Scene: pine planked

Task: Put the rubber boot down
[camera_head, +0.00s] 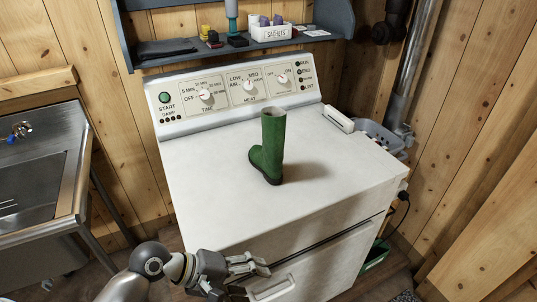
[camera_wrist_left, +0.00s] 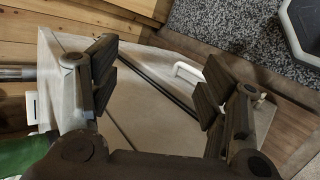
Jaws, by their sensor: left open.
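The green rubber boot (camera_head: 270,145) stands upright on the white top of the dryer (camera_head: 335,165), its toe pointing left and toward the front. Nothing touches the boot. A green patch, likely the boot (camera_wrist_left: 20,152), shows at the lower left of the left wrist view. My left gripper (camera_head: 248,276) is by the front edge of the dryer, below and apart from the boot. In the left wrist view its two fingers (camera_wrist_left: 155,85) are spread with nothing between them. My right gripper is not in view.
The dryer's door handle (camera_head: 271,288) is close to my left gripper. A control panel (camera_head: 235,90) and a grey shelf (camera_head: 170,60) with small items rise behind. A white item (camera_head: 338,118) lies at the top's right edge. A metal sink (camera_head: 40,180) stands left.

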